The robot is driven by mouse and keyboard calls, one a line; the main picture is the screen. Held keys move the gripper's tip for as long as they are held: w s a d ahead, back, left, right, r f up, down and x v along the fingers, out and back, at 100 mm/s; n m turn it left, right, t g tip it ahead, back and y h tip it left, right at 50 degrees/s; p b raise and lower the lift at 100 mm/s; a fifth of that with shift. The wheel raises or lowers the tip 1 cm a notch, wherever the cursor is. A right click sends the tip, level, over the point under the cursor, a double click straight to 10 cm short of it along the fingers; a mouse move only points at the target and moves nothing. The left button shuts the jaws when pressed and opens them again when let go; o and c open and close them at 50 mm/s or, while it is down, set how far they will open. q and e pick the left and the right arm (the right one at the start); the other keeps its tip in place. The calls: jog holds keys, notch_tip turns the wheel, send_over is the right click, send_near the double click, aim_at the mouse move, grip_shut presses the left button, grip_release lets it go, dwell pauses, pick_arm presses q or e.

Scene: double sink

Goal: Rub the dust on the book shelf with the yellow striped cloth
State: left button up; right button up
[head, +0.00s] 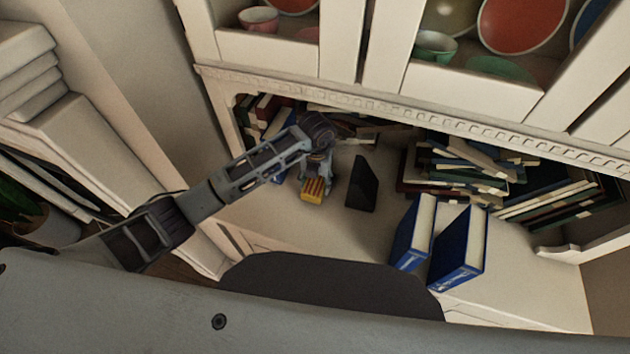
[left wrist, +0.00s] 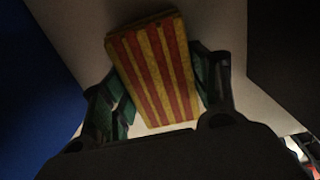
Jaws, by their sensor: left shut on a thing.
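The yellow cloth (head: 313,190) with red stripes is a small block-like piece low over the book shelf's board (head: 268,205). My left gripper (head: 317,180) is shut on it. In the left wrist view the striped cloth (left wrist: 155,70) sits between the two fingers of the left gripper (left wrist: 158,95), its stripes running along the fingers. I cannot tell whether the cloth touches the board. No dust can be made out on the pale board. My right gripper is not in view.
A black wedge-shaped object (head: 361,184) stands just right of the cloth. Two blue books (head: 459,245) stand upright nearer the front right. Stacked books (head: 450,165) fill the back right. Cupboards with bowls (head: 524,22) are above.

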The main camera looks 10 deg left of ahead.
pick_arm(q)
jog(key=shift+s+d+f, duration=0.1)
jog(key=shift+s+d, duration=0.1)
jog(key=shift+d, duration=0.7)
jog(key=shift+s+d+f, duration=0.1)
jog(key=shift+s+d, duration=0.05)
jog(key=shift+d, duration=0.7)
jog(key=shift+r, duration=0.15)
jog(key=shift+w+a+f, duration=0.1)
jog(key=shift+w+a, duration=0.1)
jog(key=shift+a, duration=0.8)
jog(key=shift+w+a+f, duration=0.1)
jog(key=shift+w+a, duration=0.05)
jog(key=shift+a, duration=0.85)
jog(key=shift+a, duration=0.1)
jog(key=shift+w+a, duration=0.2)
jog(key=shift+a, duration=0.8)
jog(key=shift+w+a, duration=0.2)
jog(key=shift+a, duration=0.75)
jog(key=shift+r, duration=0.2)
jog(key=shift+d+r+p, duration=0.1)
jog(key=shift+r+p, duration=1.75)
jog(key=shift+r, duration=1.1)
